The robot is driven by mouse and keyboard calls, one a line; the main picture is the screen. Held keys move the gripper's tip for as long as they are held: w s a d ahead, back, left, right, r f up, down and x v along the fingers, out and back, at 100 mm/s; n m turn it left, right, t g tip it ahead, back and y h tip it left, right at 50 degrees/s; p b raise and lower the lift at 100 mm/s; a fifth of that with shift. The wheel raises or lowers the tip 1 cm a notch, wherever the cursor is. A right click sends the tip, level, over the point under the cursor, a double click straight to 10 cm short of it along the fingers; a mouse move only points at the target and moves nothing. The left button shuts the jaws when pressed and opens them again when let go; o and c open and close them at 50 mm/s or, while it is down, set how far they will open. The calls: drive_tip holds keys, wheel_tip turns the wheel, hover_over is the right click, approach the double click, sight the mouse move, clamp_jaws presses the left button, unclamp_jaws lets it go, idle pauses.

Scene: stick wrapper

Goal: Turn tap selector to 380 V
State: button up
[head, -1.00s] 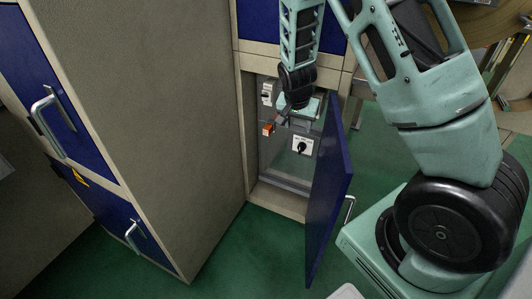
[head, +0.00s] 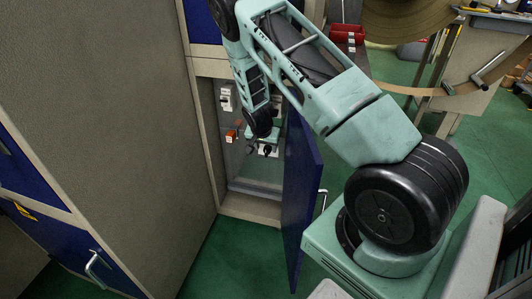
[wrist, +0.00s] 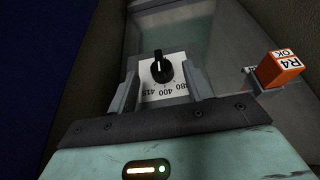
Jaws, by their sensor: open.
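The tap selector is a black knob (wrist: 161,68) on a white plate (wrist: 163,90) in the wrist view. The plate's numbers appear upside down: 415, 400 and 380 from left to right. The knob's raised bar runs up and down the picture, roughly in line with 400; I cannot tell which end is the pointer. My gripper (wrist: 163,74) is open, with one finger on each side of the knob; contact is not clear. In the head view the knob (head: 266,150) shows low in the open cabinet, just below my gripper (head: 262,138).
An orange block marked R4 OK (wrist: 282,68) stands right of my fingers in the wrist view. The blue door (head: 301,195) stands open close to my arm. Cabinet walls flank the opening.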

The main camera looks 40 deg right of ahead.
sight(266, 149)
drive_tip(key=shift+x, duration=1.55)
drive_tip(key=c, duration=1)
drive_tip(key=shift+o, duration=0.2)
